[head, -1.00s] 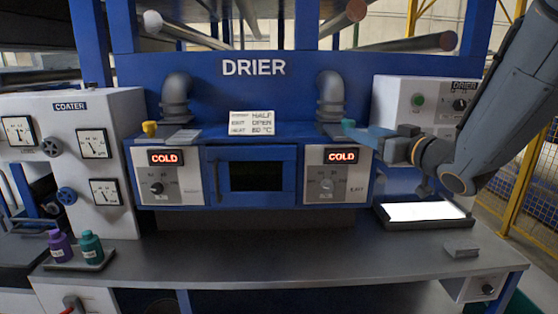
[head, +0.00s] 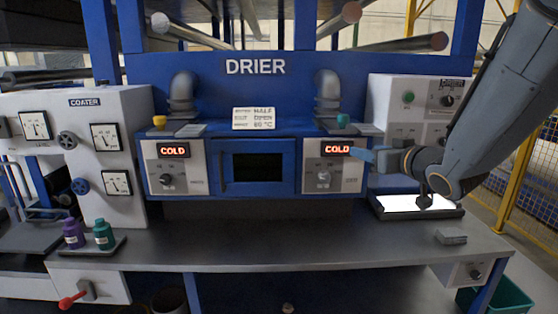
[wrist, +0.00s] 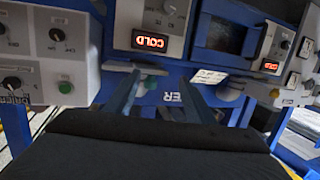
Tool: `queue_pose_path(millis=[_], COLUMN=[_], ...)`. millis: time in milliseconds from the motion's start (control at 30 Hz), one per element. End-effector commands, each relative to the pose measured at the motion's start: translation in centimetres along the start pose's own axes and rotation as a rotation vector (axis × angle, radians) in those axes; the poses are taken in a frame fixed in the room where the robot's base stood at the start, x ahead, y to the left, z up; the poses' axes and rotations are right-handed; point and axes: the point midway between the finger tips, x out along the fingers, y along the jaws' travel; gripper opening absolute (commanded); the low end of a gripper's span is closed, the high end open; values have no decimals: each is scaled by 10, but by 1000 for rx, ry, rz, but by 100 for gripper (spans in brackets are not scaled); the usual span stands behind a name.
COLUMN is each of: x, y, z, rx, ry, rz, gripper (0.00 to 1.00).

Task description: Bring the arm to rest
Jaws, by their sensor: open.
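My arm reaches in from the right in the head view. My gripper (head: 362,155) points left, at the right edge of the drier's right control panel (head: 333,177). In the wrist view my gripper's two blue fingers (wrist: 155,95) are spread apart with nothing between them. The fingers appear clear of the drier (head: 255,67), though the exact gap to the panel cannot be told. Both drier displays read COLD.
A lit white panel (head: 402,203) lies below my arm. Purple (head: 73,234) and teal (head: 104,234) bottles stand left. The bench's middle (head: 270,245) is clear.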

Motion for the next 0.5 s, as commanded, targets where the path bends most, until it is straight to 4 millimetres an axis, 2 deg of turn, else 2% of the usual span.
queue_pose_path(millis=[167,267,367,500], x=[-2,-9,-25,-67], y=[6,7,2,-20], z=[39,70,114,183], rx=[12,23,45,91], ry=[-139,-252,-412,-698], rz=[90,146,204,256], gripper=[49,49,49,49])
